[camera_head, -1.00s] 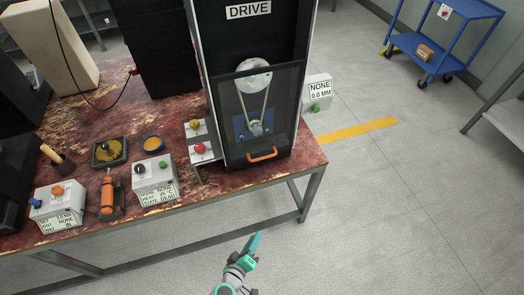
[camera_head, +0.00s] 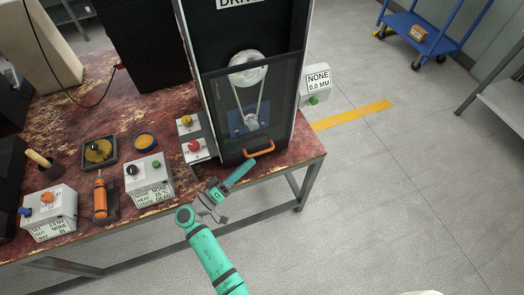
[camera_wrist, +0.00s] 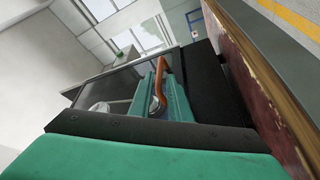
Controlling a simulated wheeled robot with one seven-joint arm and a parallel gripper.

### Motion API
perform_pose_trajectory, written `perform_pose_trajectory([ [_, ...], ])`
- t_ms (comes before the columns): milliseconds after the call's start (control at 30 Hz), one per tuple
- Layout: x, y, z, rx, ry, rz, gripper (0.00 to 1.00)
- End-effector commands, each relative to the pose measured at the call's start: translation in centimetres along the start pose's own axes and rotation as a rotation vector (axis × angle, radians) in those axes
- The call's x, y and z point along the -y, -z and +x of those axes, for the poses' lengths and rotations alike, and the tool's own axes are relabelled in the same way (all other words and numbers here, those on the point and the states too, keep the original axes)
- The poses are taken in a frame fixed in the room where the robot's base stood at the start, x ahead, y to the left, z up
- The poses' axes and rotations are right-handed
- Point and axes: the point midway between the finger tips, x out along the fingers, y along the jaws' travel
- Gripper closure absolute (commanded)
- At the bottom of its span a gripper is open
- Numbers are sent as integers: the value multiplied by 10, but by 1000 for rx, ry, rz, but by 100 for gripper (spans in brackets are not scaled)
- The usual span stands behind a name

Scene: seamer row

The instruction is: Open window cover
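The window cover (camera_head: 262,105) is a dark see-through panel on the front of the tall black drive cabinet, and it is down over the pulleys and belt. Its orange handle (camera_head: 259,149) is at the panel's lower edge. My gripper (camera_head: 248,166) is just in front of and below the handle, with its teal fingers pointing at it. In the wrist view the orange handle (camera_wrist: 164,66) shows beyond and between the fingertips (camera_wrist: 160,72). The fingers look a little apart, with nothing clearly held. Contact with the handle cannot be made out.
Left of the cabinet is a box with a red button (camera_head: 194,146). Control boxes (camera_head: 149,176), an orange tool (camera_head: 100,200) and a dish (camera_head: 98,151) are on the worn red table (camera_head: 75,115).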

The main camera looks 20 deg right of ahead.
Motion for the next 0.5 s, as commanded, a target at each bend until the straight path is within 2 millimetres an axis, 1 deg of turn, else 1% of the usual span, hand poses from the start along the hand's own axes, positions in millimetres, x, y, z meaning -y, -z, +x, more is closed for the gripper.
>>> perform_pose_trajectory([
  [33, 0, 0, 10, 2, -1, 1, 83],
  [100, 0, -1, 24, 3, -1, 0, 83],
  [200, 0, 0, 39, 1, 0, 1, 83],
  [300, 0, 0, 53, 1, 1, 0, 83],
  [500, 0, -2, 72, 4, -1, -1, 83],
])
